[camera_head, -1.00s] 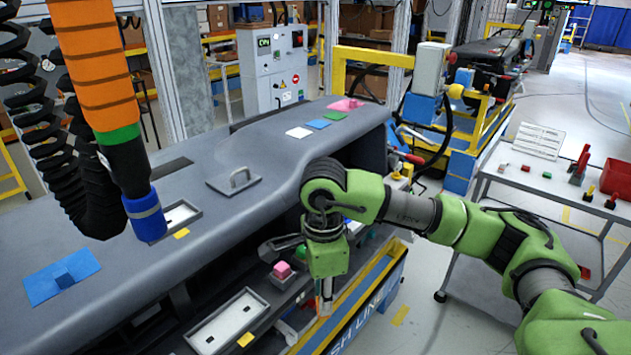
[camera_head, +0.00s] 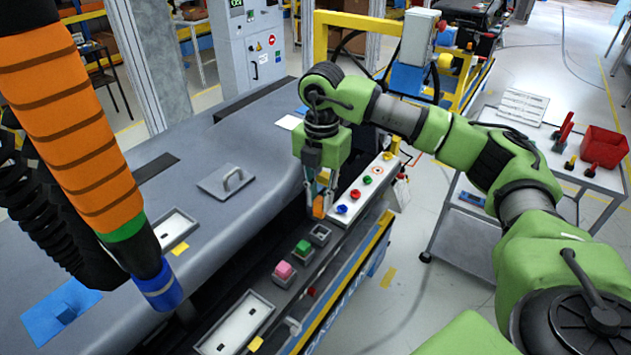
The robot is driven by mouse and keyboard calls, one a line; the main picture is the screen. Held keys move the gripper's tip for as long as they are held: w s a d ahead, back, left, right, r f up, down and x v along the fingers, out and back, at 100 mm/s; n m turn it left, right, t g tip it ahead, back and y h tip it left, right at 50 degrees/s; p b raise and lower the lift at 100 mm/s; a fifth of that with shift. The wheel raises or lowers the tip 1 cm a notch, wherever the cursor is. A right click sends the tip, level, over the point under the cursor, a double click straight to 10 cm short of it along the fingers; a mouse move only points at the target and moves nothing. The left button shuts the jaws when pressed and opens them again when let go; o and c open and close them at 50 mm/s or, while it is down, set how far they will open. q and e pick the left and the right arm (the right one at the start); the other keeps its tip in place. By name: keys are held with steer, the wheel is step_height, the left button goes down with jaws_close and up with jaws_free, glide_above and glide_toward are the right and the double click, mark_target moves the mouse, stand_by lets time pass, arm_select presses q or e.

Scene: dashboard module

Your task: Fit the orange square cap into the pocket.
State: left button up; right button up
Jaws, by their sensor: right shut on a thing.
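An orange square cap (camera_head: 319,208) is between the fingers of my right gripper (camera_head: 318,198), which is shut on it. The gripper points down, with the cap held over the console strip. An empty dark square pocket (camera_head: 320,235) lies just below the cap, toward the viewer. The cap is apart from it in the picture; the exact height gap is hard to tell. My left gripper is not in view.
A white panel with coloured buttons (camera_head: 357,193) stands close to the right of the gripper. The grey dashboard (camera_head: 240,145) rises to the left. A thick orange hanging hose (camera_head: 75,120) fills the left side. A cart (camera_head: 560,160) stands at right.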

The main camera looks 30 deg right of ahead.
mark_target(321, 212)
steer(key=shift+w+d+r+m, duration=0.15)
steer(key=shift+w+m, duration=0.1)
steer(key=shift+m, duration=0.15)
steer(key=shift+s+r, duration=0.1)
steer(key=shift+f+b, duration=2.05)
steer(key=shift+f, duration=0.9)
steer(key=shift+f+b, duration=1.1)
steer(key=shift+f, duration=0.35)
steer(key=o, duration=0.9)
steer(key=shift+r, duration=0.15)
